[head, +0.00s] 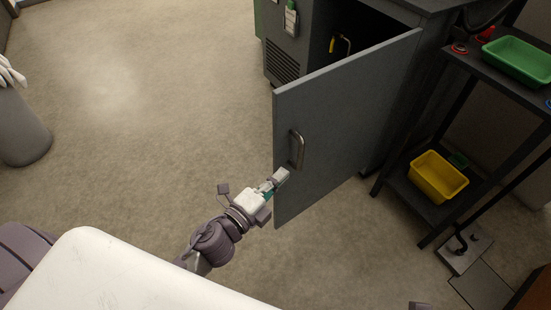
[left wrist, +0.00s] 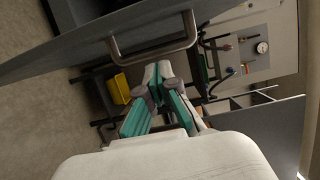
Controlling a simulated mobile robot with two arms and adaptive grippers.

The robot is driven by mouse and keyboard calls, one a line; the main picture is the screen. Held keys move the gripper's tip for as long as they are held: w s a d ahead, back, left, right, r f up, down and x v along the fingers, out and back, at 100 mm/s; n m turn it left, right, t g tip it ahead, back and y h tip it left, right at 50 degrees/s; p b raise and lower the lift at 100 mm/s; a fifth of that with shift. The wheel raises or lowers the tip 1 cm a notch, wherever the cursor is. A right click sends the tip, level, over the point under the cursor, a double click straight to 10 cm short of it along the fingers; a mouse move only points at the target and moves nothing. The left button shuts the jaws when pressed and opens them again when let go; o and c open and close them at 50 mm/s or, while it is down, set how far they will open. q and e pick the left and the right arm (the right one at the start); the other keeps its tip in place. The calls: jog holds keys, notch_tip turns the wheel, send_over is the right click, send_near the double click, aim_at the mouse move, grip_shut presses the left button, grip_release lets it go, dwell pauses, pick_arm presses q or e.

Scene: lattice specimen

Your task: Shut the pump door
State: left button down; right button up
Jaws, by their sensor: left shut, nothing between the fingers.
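The pump door (head: 345,115) is a grey panel standing wide open from a dark grey cabinet (head: 285,60). A metal bar handle (head: 297,149) is on the door face towards me; it also shows in the left wrist view (left wrist: 153,50). My left gripper (head: 283,174) is shut and empty, just below the handle and close to the door's free edge. In the left wrist view its fingers (left wrist: 158,72) are together below the handle. I cannot tell whether they touch the door. My right gripper is not in view.
A dark shelf rack at the right holds a green tray (head: 518,60) on top and a yellow bin (head: 438,177) below. A metal plate with a dark fitting (head: 464,246) is on the floor. The floor (head: 140,110) left of the door is clear. A grey cylinder (head: 20,130) stands far left.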

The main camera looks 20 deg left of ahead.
aim_at(275, 160)
pick_arm(q)
jog(key=w, duration=0.1)
jog(key=w+a, duration=0.1)
jog(key=w, duration=0.2)
jog(key=shift+w+a, duration=0.1)
jog(key=shift+a, duration=0.25)
jog(key=shift+w+a, duration=0.2)
jog(key=shift+a, duration=0.2)
